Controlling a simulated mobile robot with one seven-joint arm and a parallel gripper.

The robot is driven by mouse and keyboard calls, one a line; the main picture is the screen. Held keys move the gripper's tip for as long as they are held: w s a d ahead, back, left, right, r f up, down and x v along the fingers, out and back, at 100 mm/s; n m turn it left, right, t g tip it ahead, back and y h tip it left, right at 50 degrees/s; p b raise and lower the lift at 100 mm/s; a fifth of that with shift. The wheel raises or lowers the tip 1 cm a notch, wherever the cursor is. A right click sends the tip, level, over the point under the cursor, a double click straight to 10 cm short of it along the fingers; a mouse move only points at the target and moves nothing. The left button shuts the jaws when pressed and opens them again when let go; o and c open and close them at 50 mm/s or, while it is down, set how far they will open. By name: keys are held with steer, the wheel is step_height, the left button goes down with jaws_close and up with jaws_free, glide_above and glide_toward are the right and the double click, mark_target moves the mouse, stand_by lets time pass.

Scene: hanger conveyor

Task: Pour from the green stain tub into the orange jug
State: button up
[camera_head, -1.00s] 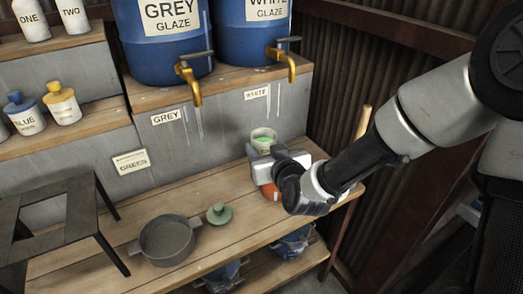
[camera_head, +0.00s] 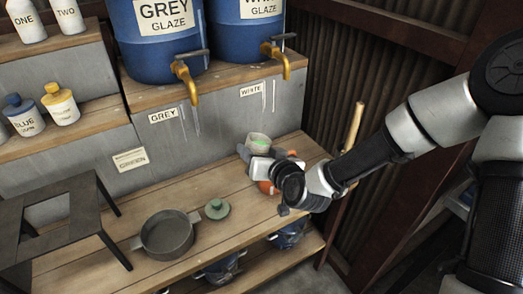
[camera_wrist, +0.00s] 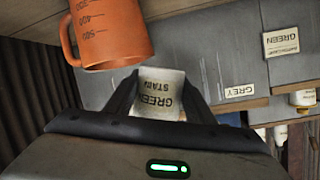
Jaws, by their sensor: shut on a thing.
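My gripper (camera_wrist: 158,100) is shut on the green stain tub (camera_wrist: 158,95), a pale tub whose label reads upside down in the wrist view. In the head view the tub (camera_head: 258,142) shows bright green stain at its open top. It is held near the right end of the bench. The orange jug (camera_wrist: 106,32), with dark measuring marks, is close beside the tub in the wrist view. In the head view the jug (camera_head: 266,187) is mostly hidden behind my gripper. I cannot tell whether any stain is flowing.
A grey pan (camera_head: 168,236) and a small green lid (camera_head: 217,209) sit on the bench (camera_head: 110,225) to the left. A dark stand (camera_head: 60,220) is further left. Blue glaze barrels (camera_head: 160,40) with brass taps (camera_head: 187,80) stand on the ledge behind. A wooden handle (camera_head: 353,125) rises at right.

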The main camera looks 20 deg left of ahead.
steer(key=shift+r, duration=0.1)
steer(key=shift+s+m+p, duration=0.1)
steer(key=shift+m+p, duration=0.25)
steer(key=shift+m, duration=0.05)
steer(key=shift+s+a+r+m+g+y+p, duration=0.1)
steer(key=shift+r+m+g+y+p, duration=0.1)
steer(key=shift+m+g+y+p, duration=0.25)
stand_by(0.5)
steer(key=shift+m, duration=0.35)
steer(key=shift+s+a+m+g+y+p, duration=0.1)
steer(key=shift+m+g+y+p, duration=0.2)
steer(key=shift+m+g+y, duration=0.1)
steer(key=shift+m, duration=0.5)
